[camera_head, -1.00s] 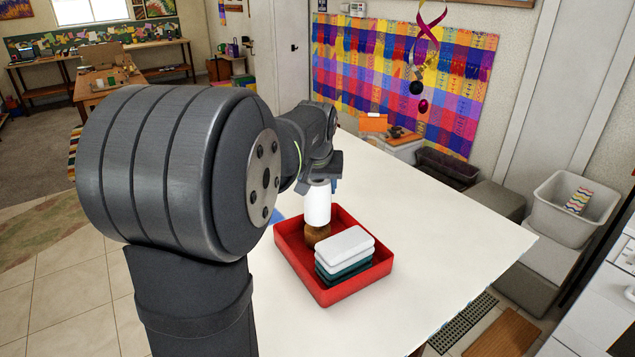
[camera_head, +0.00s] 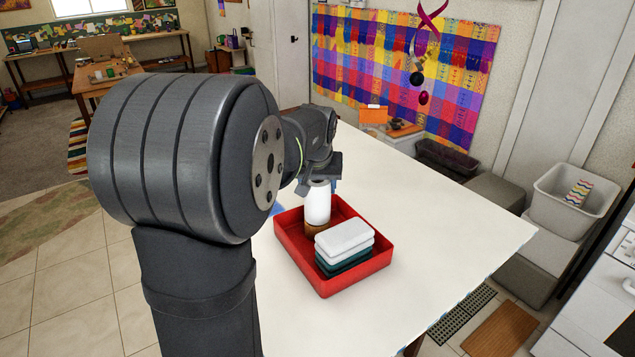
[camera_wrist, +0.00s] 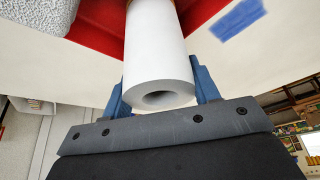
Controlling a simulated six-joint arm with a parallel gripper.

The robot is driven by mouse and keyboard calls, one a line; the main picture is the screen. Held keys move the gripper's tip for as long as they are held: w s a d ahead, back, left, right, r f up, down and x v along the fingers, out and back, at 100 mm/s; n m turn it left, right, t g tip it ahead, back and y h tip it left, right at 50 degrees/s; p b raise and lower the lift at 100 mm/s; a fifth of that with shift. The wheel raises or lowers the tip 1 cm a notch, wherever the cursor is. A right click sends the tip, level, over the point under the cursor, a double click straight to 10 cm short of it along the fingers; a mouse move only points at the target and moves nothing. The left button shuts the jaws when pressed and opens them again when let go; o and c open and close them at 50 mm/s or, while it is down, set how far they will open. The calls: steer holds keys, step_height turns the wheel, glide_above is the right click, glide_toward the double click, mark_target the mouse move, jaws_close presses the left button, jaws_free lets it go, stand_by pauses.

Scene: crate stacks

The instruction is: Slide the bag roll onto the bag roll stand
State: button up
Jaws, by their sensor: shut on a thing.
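The white bag roll (camera_head: 317,204) is an upright hollow cylinder above the back part of the red tray. It also shows in the wrist view (camera_wrist: 158,50), with its open end facing the camera. My gripper (camera_wrist: 160,88) is shut on the roll, one blue finger on each side near that end. A brown piece (camera_head: 316,229), apparently the bag roll stand, shows directly under the roll inside the tray. The roll's lower end meets or overlaps it in the picture. Any post is hidden, so I cannot tell whether the roll is around it.
The red tray (camera_head: 345,289) stands on a white table (camera_head: 430,235). Blue tape (camera_wrist: 238,18) lies on the table beside the tray. The table's right side is clear.

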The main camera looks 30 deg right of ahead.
steer(key=shift+f, duration=0.15)
steer(key=o, duration=1.1)
steer(key=v, duration=1.7)
steer(key=shift+r, duration=0.2)
steer(key=x, duration=1.7)
steer(key=shift+f, duration=0.25)
steer(key=shift+r, duration=0.1)
